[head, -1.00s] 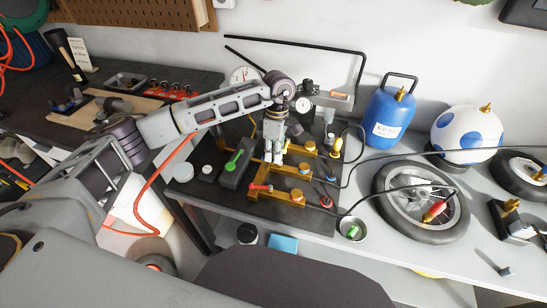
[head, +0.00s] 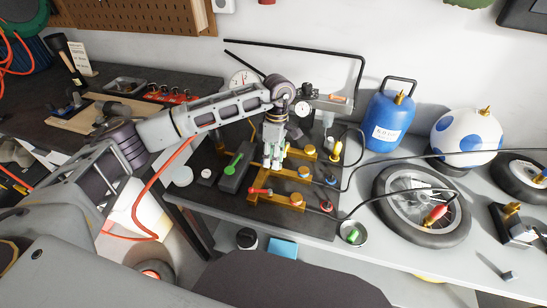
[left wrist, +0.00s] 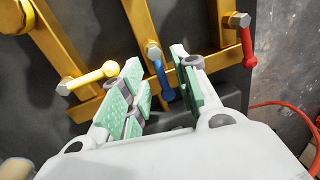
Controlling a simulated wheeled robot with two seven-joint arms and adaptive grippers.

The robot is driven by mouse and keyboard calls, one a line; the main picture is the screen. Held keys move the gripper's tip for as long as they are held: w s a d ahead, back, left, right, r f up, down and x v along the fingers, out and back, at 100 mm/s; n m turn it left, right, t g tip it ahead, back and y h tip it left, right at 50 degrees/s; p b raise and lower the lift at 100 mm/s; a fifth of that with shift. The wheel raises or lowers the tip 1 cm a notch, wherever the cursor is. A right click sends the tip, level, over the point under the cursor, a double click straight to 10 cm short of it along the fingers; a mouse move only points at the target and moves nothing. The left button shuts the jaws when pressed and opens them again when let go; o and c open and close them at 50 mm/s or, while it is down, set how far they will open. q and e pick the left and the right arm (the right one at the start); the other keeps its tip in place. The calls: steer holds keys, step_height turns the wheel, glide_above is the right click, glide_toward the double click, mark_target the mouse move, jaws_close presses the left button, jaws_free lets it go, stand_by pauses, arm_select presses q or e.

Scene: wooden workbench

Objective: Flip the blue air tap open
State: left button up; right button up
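The blue air tap (left wrist: 167,82) is a small blue lever on a silver bolt, on a gold manifold pipe (left wrist: 158,18) in the left wrist view. My left gripper (left wrist: 162,72) is open, with its green-padded fingers on either side of the blue lever. I cannot tell whether either finger touches it. In the head view the left gripper (head: 272,160) points down over the gold manifold (head: 268,198) and hides the blue lever. A yellow lever (left wrist: 94,76) and a red lever (left wrist: 248,46) sit on the neighbouring branches. My right gripper is out of view.
A grey block with a green handle (head: 234,163) stands left of the manifold. Yellow, blue and red hose fittings (head: 331,179) line its right side. A blue gas bottle (head: 390,120), a wheel (head: 420,205) and black hoses occupy the bench to the right.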

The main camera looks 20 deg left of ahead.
arm_select(q)
step_height(320, 180, up, 12)
steer(key=w, duration=0.2)
steer(key=shift+w, duration=0.2)
stand_by(0.4)
steer(key=shift+f, duration=0.2)
stand_by(0.3)
